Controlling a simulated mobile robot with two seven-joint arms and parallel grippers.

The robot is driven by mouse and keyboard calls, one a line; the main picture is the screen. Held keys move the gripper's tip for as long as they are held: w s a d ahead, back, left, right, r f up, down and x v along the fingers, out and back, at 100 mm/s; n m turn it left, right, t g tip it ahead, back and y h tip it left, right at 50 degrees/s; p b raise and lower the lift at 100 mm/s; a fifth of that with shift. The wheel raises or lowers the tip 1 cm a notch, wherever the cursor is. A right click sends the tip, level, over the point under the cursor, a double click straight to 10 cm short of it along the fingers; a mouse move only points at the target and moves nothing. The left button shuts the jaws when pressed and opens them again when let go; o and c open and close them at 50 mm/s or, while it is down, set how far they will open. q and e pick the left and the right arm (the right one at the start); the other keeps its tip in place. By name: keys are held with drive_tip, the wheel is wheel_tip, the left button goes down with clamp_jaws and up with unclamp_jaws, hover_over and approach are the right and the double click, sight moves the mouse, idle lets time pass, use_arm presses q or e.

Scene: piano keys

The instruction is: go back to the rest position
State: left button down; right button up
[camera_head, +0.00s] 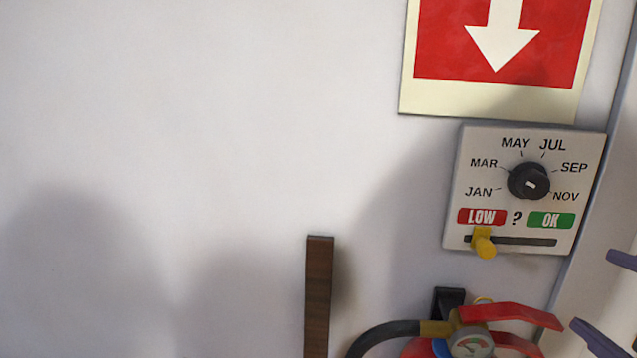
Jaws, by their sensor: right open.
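My right gripper (591,289) shows only as two purple fingertips at the right edge of the head view. The fingers are spread apart with nothing seen between them, so it is open. It is to the right of the fire extinguisher's red handle and below the right side of the wall panel. The rest of the right arm is out of the picture. My left gripper is not in view.
A wall panel (462,190) has a black month dial (528,181) and a yellow slider (483,243) below LOW. A red arrow sign (440,50) hangs above. A fire extinguisher (470,340) and a brown wooden post (318,300) stand below. The left wall is bare.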

drive_tip(key=s+a+f+m+g+y, duration=0.3)
drive_tip(key=s+a+f+m+g, duration=0.15)
drive_tip(key=s, duration=0.25)
drive_tip(key=s+a+f+m+g+y, duration=0.2)
drive_tip(key=s+a+f+m+g, duration=0.3)
drive_tip(key=s, duration=0.3)
wheel_tip(320, 180, up, 12)
drive_tip(key=d+n+p, duration=0.1)
drive_tip(key=p, duration=1.2)
drive_tip(key=shift+w+r, duration=0.15)
drive_tip(key=shift+n, duration=0.25)
